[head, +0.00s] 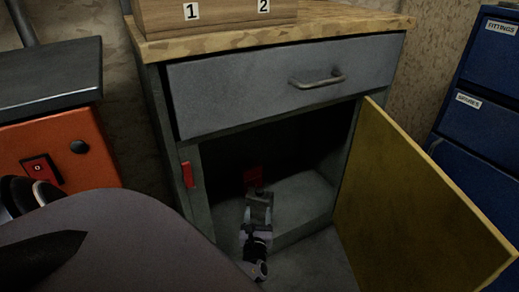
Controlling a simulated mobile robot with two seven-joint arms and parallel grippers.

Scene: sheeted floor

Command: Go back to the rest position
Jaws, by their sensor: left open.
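My left gripper (257,193) shows at the opening of the grey cabinet (185,160), low down over its pale floor panel. It is grey and black, points into the cabinet and is open. A small dark red object (253,177) shows just beyond its fingertips in the shadow. I cannot tell whether the two touch. My right gripper is out of view.
The cabinet's yellow door (415,205) stands wide open on the right. Above is a closed grey drawer (270,85) with a handle; a wooden box (215,12) sits on top. An orange machine (60,150) stands left, blue drawers (485,110) right.

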